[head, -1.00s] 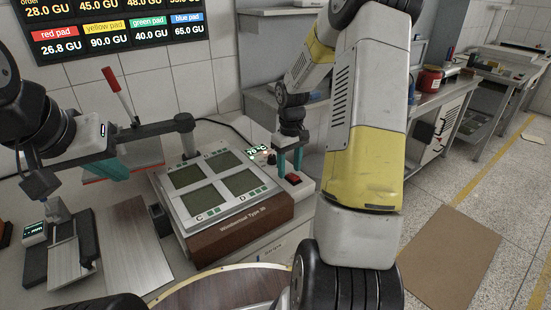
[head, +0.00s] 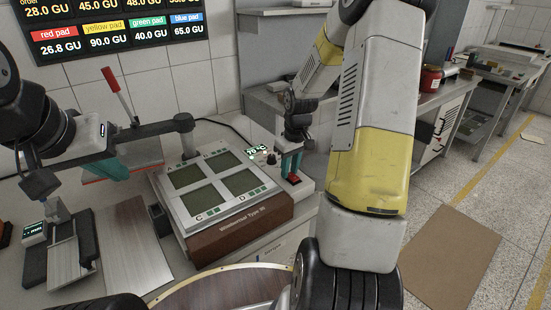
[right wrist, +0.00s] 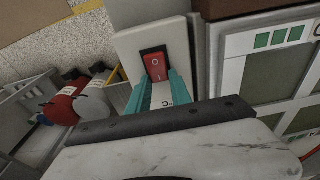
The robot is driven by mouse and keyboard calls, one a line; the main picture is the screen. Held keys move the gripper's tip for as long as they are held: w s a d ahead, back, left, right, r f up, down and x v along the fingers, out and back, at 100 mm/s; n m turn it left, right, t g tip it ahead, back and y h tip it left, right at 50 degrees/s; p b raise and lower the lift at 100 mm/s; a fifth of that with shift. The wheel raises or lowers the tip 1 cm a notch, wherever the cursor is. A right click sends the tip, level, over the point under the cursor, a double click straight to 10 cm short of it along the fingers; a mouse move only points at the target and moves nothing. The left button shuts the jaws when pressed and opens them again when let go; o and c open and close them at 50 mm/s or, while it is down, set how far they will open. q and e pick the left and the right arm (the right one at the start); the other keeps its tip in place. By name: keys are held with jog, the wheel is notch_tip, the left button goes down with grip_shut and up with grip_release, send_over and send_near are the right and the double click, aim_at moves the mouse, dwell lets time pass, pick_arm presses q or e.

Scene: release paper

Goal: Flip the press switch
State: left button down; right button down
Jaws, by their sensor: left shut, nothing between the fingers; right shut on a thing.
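The press switch (head: 293,179) is a red rocker in a black frame on a pale box at the right side of the brown-fronted machine. In the right wrist view the switch (right wrist: 157,66) shows its "O" and "I" marks. My right gripper (head: 290,170) points down at it, and its teal fingers (right wrist: 160,83) are shut at the near edge of the switch. How far they grip it is hard to see. My left gripper (head: 113,170) is shut and empty at the left, beside the red-handled lever device.
The machine (head: 240,235) has several grey-green panels on top and a small lit display (head: 257,152). A red-handled lever (head: 117,93) stands at the back left. A metal plate (head: 135,245) lies at the front left. A red jar (head: 431,79) sits on the right bench.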

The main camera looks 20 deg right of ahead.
jog(key=shift+s+d+r+t+y, duration=0.1)
jog(key=shift+s+t+y, duration=0.25)
jog(key=shift+t, duration=1.05)
jog(key=shift+r, duration=0.1)
jog(key=c, duration=1.2)
grip_release()
jog(key=shift+o, duration=0.2)
jog(key=v, duration=0.7)
jog(key=shift+s+r, duration=0.2)
jog(key=shift+r, duration=0.15)
